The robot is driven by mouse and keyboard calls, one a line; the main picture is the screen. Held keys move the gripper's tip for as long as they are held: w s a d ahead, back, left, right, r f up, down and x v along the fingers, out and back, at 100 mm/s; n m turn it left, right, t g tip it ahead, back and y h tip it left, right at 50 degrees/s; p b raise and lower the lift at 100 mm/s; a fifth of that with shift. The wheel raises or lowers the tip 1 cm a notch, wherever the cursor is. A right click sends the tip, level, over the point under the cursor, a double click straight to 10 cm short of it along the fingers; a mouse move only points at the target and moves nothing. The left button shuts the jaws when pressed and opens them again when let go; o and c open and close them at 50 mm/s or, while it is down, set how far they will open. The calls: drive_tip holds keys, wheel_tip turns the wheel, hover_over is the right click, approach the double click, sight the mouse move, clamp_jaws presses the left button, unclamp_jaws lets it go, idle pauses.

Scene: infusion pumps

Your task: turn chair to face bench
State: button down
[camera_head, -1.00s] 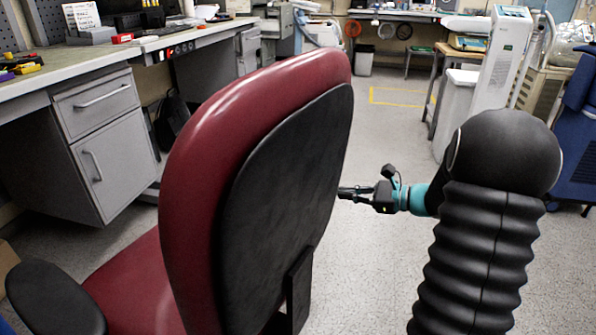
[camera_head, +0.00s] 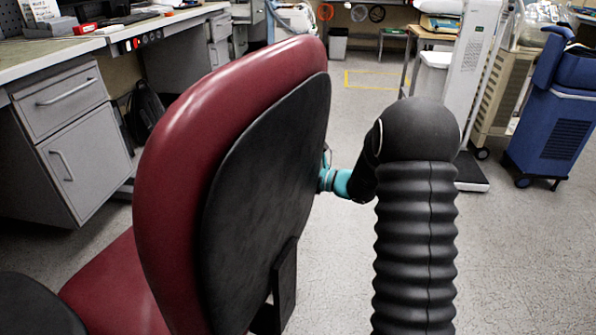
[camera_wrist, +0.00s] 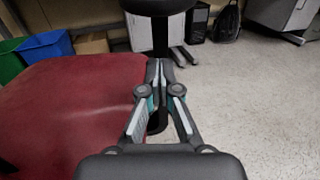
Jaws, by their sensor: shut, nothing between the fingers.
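The chair has a red backrest (camera_head: 165,165) with a black rear shell (camera_head: 265,200), a red seat (camera_head: 110,295) and black armrests. In the head view its back is toward the right and its seat is on the left, on the side of the bench (camera_head: 60,58). My gripper is hidden behind the backrest there; only my teal wrist shows at its right edge. In the wrist view my gripper (camera_wrist: 162,78) is shut and empty, beside the red seat (camera_wrist: 75,115). Its fingertips overlap a black armrest post (camera_wrist: 160,35) in the picture; I cannot tell whether they touch.
A grey cabinet (camera_head: 75,145) stands under the bench, with a black backpack (camera_head: 147,108) near it. A blue wheeled unit (camera_head: 555,110) and a white machine (camera_head: 472,85) stand on the right. Floor (camera_head: 345,265) is clear right of the chair. Green and blue bins (camera_wrist: 48,48) are in the wrist view.

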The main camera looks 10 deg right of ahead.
drive_tip(key=x, duration=0.6)
drive_tip(key=shift+w+a+n+g+y+p, duration=0.55)
drive_tip(key=shift+w+a+n+g, duration=0.25)
drive_tip(key=shift+w+a+g, duration=0.5)
drive_tip(key=shift+w, duration=0.3)
